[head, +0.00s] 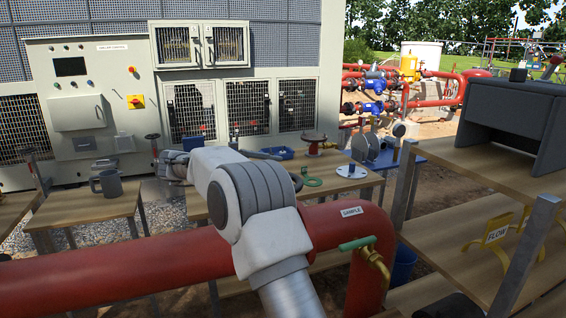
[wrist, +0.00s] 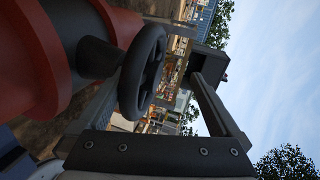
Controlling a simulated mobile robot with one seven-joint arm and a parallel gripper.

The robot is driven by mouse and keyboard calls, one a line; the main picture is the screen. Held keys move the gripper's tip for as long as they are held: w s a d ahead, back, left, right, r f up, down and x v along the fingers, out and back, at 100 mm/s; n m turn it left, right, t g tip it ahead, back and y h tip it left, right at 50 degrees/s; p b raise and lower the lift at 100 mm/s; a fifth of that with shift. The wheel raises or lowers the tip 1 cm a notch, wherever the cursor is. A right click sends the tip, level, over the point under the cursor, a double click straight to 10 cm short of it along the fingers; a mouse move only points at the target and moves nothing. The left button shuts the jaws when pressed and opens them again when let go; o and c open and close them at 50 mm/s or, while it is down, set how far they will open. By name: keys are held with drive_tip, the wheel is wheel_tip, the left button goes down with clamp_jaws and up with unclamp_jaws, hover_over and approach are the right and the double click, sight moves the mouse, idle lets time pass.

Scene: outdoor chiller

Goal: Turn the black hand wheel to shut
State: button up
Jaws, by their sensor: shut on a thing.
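The black hand wheel (wrist: 143,72) shows large in the wrist view, on a dark hub in front of a red body (wrist: 48,55). My gripper (wrist: 182,62) is around the wheel, with its dark palm plate at the bottom of the view and a finger on the right. It is shut on the wheel, though the contact itself is partly hidden. In the head view my arm crosses the middle and its wrist points away to the left.
A large red pipe (head: 120,272) runs across the front, with a green-handled valve (head: 362,243) by the "SAMPLE" label. A wooden shelf (head: 450,178) fills the right. A grey control cabinet (head: 92,105) stands behind.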

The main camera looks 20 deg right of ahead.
drive_tip(key=shift+s+p+v, duration=0.2)
drive_tip(key=shift+p+v, duration=0.2)
drive_tip(key=shift+v, duration=1.25)
drive_tip(key=shift+s+p+v, duration=0.25)
drive_tip(key=shift+p+v, duration=0.1)
drive_tip(key=shift+v, duration=1.3)
drive_tip(key=shift+c, duration=0.5)
drive_tip(key=a+f+p, duration=0.1)
drive_tip(key=a+p, duration=0.5)
drive_tip(key=a, duration=0.7)
drive_tip(key=shift+s, duration=0.45)
drive_tip(key=shift+d, duration=0.1)
